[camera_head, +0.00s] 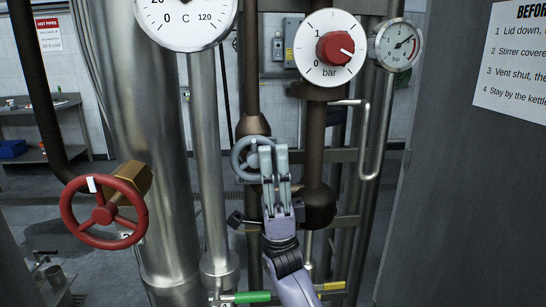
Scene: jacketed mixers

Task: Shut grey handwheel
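The grey handwheel (239,164) is at the middle of the head view, on a brown vertical pipe below a brown fitting. It has a small white mark near its upper rim. My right gripper (275,158) reaches up from below at the wheel's right side. Its two fingers are close together with only a narrow gap, and the wheel's right rim runs in at them. It appears shut on that rim; the fingers hide the exact contact and the right part of the wheel. My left gripper is not in view.
A larger red handwheel (73,227) stands at the left. A green-handled lever (247,297) and a yellow-handled one (331,286) are below. A grey panel (470,200) borders the right.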

